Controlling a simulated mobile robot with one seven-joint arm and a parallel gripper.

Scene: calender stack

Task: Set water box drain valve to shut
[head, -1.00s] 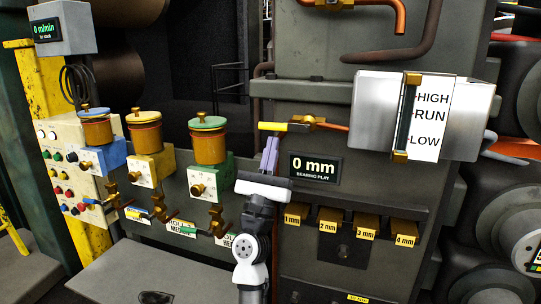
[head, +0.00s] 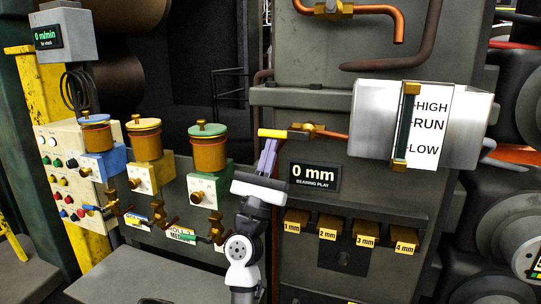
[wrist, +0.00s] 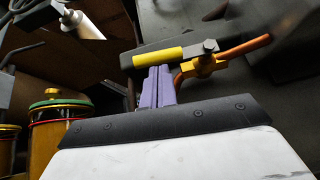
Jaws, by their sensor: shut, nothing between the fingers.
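The water box (head: 375,130) is a metal box with a sight glass marked HIGH, RUN and LOW. A copper pipe at its left leads to a brass valve (head: 312,131), which I take for the drain valve. The valve's yellow-gripped lever (head: 272,133) points left, roughly in line with the pipe. In the wrist view the lever's yellow grip (wrist: 158,57) lies just past my fingertips. My gripper (head: 267,145) has purple fingers pressed together, empty, just below the grip's left part. I cannot tell whether they touch it. The wrist view also shows the brass valve body (wrist: 203,66).
A 0 mm bearing play display (head: 314,175) is right of my gripper, with several brass blocks (head: 327,226) below. Several oil cups (head: 208,150) with small valves stand to the left. Another copper pipe (head: 375,10) runs above. A roll (head: 495,225) is at right.

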